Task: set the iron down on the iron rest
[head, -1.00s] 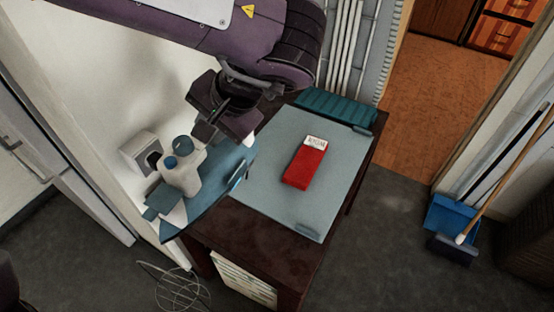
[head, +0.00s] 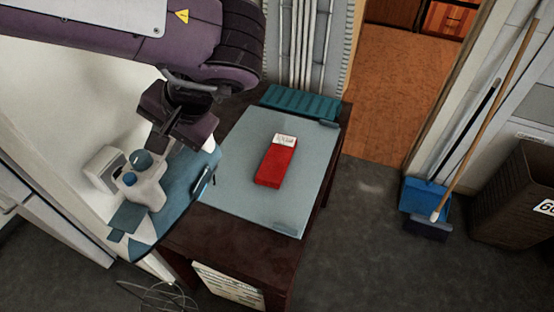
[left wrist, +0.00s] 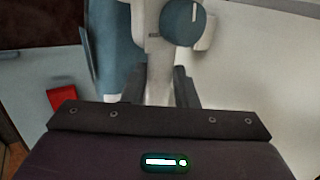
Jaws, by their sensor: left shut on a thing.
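The iron, with a white handle (head: 152,188), blue dials and a teal body, is in the left part of the head view. It hangs tilted at the left side of the table, by the wall. My left gripper (head: 163,143) is shut on its handle; the handle also shows between the fingers in the left wrist view (left wrist: 158,75). A teal ribbed pad (head: 300,103), which looks like the iron rest, lies empty at the table's back edge, to the right of and beyond the gripper. My right gripper is not in view.
A pale blue mat (head: 235,190) covers much of the dark table (head: 225,237). A red box (head: 276,165) lies on it and also shows in the left wrist view (left wrist: 63,99). A blue dustpan (head: 424,198) stands on the floor at right.

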